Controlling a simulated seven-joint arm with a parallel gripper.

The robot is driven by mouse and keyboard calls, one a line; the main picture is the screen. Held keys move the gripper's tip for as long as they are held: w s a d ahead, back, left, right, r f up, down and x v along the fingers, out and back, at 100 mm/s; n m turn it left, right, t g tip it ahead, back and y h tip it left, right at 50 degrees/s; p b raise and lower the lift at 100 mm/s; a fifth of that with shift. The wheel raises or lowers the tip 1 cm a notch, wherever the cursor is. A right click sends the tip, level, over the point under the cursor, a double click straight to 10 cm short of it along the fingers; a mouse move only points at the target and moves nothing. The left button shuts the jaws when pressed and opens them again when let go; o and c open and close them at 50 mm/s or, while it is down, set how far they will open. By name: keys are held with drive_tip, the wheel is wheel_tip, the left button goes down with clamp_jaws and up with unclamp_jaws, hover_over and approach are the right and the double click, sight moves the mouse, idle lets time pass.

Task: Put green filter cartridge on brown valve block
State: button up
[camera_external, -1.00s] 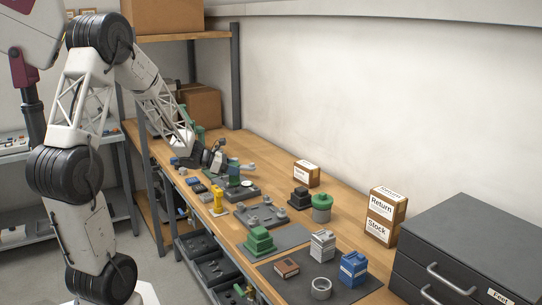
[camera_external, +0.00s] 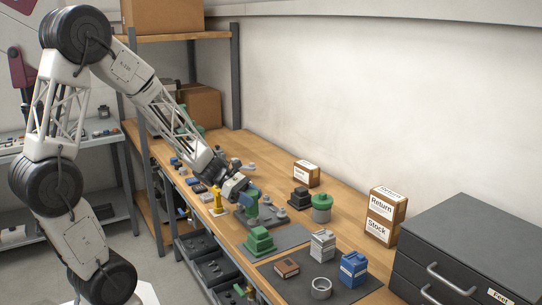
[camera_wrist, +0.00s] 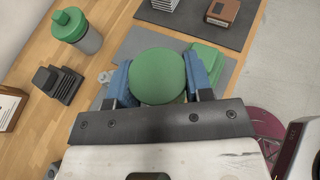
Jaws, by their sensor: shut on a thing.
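My gripper (camera_wrist: 160,82) has its blue fingers shut on the green filter cartridge (camera_wrist: 158,72), whose round green top faces the wrist camera. In the external view my gripper (camera_external: 245,203) holds the cartridge (camera_external: 253,198) over the grey plate with small grey fittings; its underside is hidden. The brown valve block (camera_external: 287,268) lies on the dark mat at the front of the bench, apart from my gripper. It also shows at the top of the wrist view (camera_wrist: 224,12).
A green stepped block (camera_external: 260,241) stands between my gripper and the brown block. A white-grey block (camera_external: 322,245), a grey ring (camera_external: 321,288) and a blue container (camera_external: 353,268) share the dark mat (camera_external: 320,265). A green-lidded grey jar (camera_external: 321,207) and black block (camera_external: 299,197) stand behind.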

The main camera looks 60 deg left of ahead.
drive_tip(key=s+d+m+g+h, duration=0.2)
drive_tip(key=s+d+m+g, duration=0.4)
drive_tip(key=s+d, duration=1)
drive_tip(key=shift+d+f+g, duration=0.3)
drive_tip(key=shift+d+g, duration=0.3)
drive_tip(key=shift+d, duration=0.1)
drive_tip(key=shift+w, duration=0.15)
hover_over(287, 265)
drive_tip(key=shift+f, duration=0.75)
drive_tip(key=shift+f, duration=1.75)
drive_tip(key=shift+f, duration=0.2)
